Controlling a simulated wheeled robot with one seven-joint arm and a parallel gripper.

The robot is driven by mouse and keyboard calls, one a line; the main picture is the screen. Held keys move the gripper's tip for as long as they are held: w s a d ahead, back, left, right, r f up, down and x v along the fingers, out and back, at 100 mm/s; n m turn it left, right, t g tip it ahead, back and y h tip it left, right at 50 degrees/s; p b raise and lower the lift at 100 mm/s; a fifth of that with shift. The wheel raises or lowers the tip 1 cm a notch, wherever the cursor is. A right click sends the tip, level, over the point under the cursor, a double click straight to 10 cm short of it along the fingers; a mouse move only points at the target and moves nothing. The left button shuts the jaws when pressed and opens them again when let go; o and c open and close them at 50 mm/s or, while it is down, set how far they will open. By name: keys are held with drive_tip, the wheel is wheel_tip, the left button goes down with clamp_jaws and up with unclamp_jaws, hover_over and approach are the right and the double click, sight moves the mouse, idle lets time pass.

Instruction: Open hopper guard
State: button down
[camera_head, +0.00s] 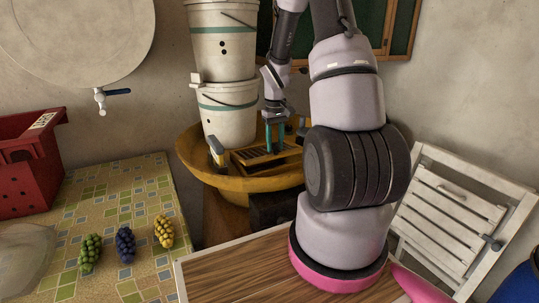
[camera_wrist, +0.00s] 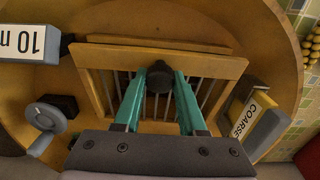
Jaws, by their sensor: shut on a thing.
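The hopper guard (camera_wrist: 236,66) is a wooden frame with metal bars, set in the round yellow-brown hopper (camera_wrist: 285,40). A dark round knob (camera_wrist: 160,77) stands at the middle of the guard. My gripper (camera_wrist: 159,84) has its teal fingers on either side of the knob and is shut on it. In the head view, my gripper (camera_head: 275,140) points down at the guard (camera_head: 250,158) inside the hopper (camera_head: 235,182). The guard looks roughly flat; any small lift cannot be told. My arm hides the hopper's right part.
A block marked COARSE (camera_wrist: 257,112), a block marked "10 m" (camera_wrist: 30,43) and a grey handwheel (camera_wrist: 45,115) flank the guard. Stacked white buckets (camera_head: 226,120) stand behind it. Grape bunches (camera_head: 125,243) and a red crate (camera_head: 30,165) are at left, a white folding chair (camera_head: 455,200) at right.

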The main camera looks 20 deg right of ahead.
drive_tip(key=shift+w+r, duration=0.4)
drive_tip(key=shift+r, duration=0.1)
drive_tip(key=shift+w+r, duration=1.4)
drive_tip(key=shift+r, duration=0.3)
drive_tip(key=shift+w+a+r, duration=0.1)
drive_tip(key=shift+w+r, duration=0.55)
drive_tip(key=shift+w, duration=0.2)
drive_tip(key=shift+w+r, duration=0.6)
drive_tip(key=shift+w, duration=0.25)
drive_tip(key=shift+w, duration=0.1)
